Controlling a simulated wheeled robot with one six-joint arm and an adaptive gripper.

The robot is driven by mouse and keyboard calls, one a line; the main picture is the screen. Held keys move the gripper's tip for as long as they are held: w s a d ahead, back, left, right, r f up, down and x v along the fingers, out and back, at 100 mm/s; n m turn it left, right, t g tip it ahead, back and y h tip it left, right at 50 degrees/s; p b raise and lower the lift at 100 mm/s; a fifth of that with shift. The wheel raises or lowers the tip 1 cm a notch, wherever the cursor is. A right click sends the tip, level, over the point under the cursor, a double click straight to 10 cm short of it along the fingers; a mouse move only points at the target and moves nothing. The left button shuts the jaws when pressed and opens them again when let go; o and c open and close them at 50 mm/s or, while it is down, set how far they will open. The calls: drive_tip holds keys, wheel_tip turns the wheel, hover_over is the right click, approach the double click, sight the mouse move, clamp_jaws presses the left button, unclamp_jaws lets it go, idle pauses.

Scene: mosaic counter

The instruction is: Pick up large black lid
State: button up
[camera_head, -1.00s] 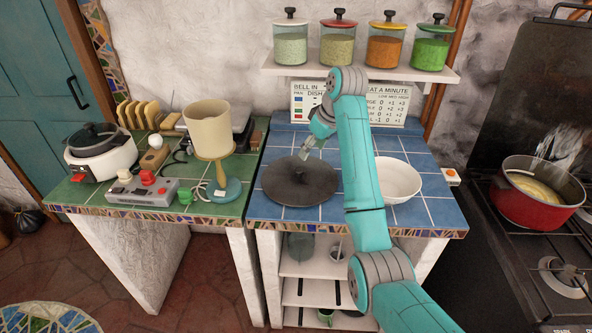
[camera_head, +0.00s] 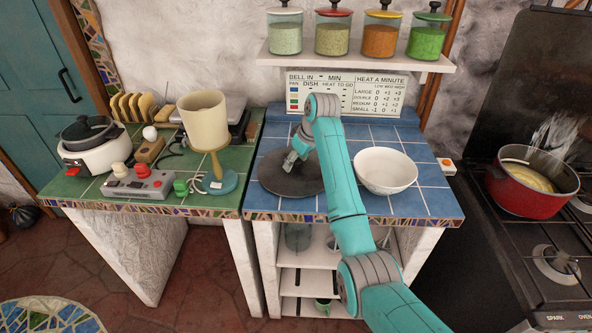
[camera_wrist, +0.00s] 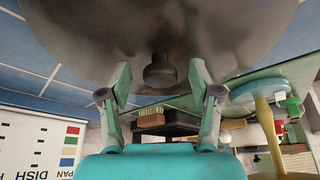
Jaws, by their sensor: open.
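The large black lid (camera_head: 283,184) lies flat on the blue-tiled counter. My gripper (camera_head: 290,164) is over the lid's upper part, tilted down toward it, and hides the lid's knob in the head view. In the wrist view the lid (camera_wrist: 235,32) fills the top of the picture, with its dark round knob (camera_wrist: 160,72) pointing toward me. The two fingers of my gripper (camera_wrist: 161,78) are open, one on each side of the knob, with visible gaps. I cannot tell how deep the knob sits between them.
A white bowl (camera_head: 386,171) stands right of the lid, close to my forearm. A beige lamp (camera_head: 206,125), a control box (camera_head: 140,186) and a white cooker (camera_head: 98,160) are on the green counter. A shelf with jars (camera_head: 357,60) hangs above. A red pot (camera_head: 533,187) is on the stove.

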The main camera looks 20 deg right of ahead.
drive_tip(key=shift+f, duration=0.15)
drive_tip(key=c, duration=1.2)
